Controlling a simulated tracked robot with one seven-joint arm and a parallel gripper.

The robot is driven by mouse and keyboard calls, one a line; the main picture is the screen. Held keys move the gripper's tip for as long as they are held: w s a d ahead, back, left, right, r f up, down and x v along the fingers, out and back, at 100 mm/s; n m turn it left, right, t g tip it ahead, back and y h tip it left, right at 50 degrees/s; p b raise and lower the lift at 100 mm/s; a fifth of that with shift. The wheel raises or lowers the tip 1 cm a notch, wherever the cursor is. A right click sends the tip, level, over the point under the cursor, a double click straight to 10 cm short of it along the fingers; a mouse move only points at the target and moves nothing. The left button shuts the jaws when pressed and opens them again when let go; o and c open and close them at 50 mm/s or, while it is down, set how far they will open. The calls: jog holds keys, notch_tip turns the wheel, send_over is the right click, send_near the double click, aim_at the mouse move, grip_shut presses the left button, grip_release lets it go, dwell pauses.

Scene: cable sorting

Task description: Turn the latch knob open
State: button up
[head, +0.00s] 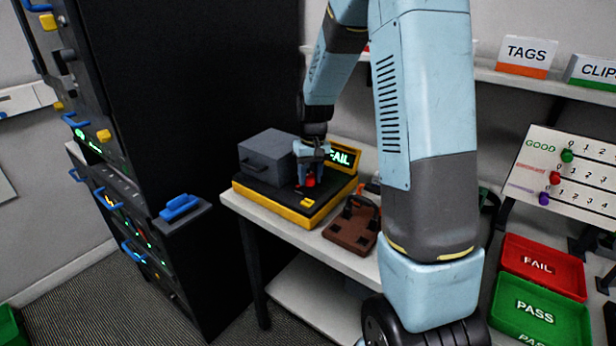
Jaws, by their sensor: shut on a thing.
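A black tester with a yellow edge (290,217) stands on the white bench. It carries a grey box (277,155) on its left and a small display reading FAIL (345,156) at the back right. A small red knob (310,181) sits on its top. My gripper (311,177) points down over the tester, right of the grey box, and is shut on the red knob. The fingers hide part of the knob, and its turn angle is too small to tell.
A brown block with a dark handle (352,226) lies right of the tester. A tall black cabinet (190,80) with blue handles stands at the left. A red FAIL tray (543,264) and green PASS tray (540,312) are at the right. My arm covers the middle of the bench.

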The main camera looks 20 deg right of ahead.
aim_at(313, 173)
jog(key=shift+d+n, duration=0.2)
jog(key=shift+n, duration=1.9)
jog(key=shift+w, duration=0.1)
jog(key=o, duration=1)
jog(key=shift+a, duration=0.1)
jog(key=shift+r, duration=0.1)
jog(key=r, duration=1.3)
jog(key=shift+w+d+r, duration=0.2)
jog(key=shift+d+r, duration=0.05)
jog(key=shift+d, duration=0.15)
